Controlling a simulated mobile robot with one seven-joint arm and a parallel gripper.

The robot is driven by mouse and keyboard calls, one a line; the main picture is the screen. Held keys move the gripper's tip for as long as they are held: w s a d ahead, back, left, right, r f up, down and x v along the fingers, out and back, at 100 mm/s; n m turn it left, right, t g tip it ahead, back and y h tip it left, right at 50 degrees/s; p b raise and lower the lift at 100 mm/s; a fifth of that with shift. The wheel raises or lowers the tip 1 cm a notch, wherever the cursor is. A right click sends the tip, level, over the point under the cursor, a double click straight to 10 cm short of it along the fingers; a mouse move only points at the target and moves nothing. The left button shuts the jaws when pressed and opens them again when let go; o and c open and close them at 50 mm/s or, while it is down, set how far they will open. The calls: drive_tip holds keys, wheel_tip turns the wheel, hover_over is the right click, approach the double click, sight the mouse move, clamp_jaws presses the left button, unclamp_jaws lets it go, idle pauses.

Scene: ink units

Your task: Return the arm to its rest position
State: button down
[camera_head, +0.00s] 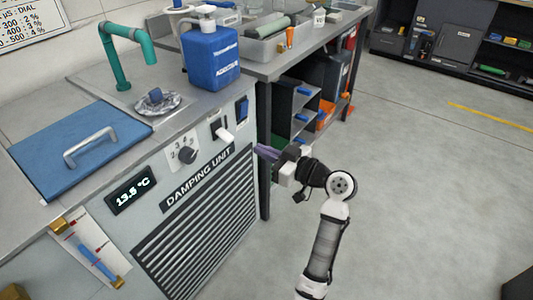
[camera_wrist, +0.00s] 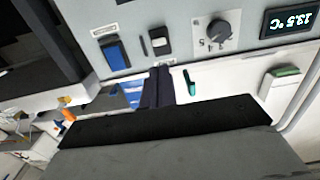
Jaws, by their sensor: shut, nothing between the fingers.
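My gripper (camera_head: 264,152) is at the end of my white and grey arm, in front of the upper right part of the damping unit's front panel (camera_head: 176,212). Its purple-grey fingers are together and empty. In the wrist view the closed fingers (camera_wrist: 158,88) point toward the panel, below a black and white switch (camera_wrist: 159,41) and a blue switch (camera_wrist: 115,52). A dial knob (camera_wrist: 219,31) is to their right. I cannot tell whether the fingertips touch the panel.
On the unit stand a blue additive bottle (camera_head: 210,55), a teal spout (camera_head: 123,52) and a blue lid with a handle (camera_head: 78,150). A workbench (camera_head: 262,68) with shelves under it stands behind. The grey floor (camera_head: 430,190) to the right is clear.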

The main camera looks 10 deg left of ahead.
drive_tip(key=shift+s+d, duration=0.15)
drive_tip(key=shift+d, duration=0.2)
drive_tip(key=shift+a, duration=0.1)
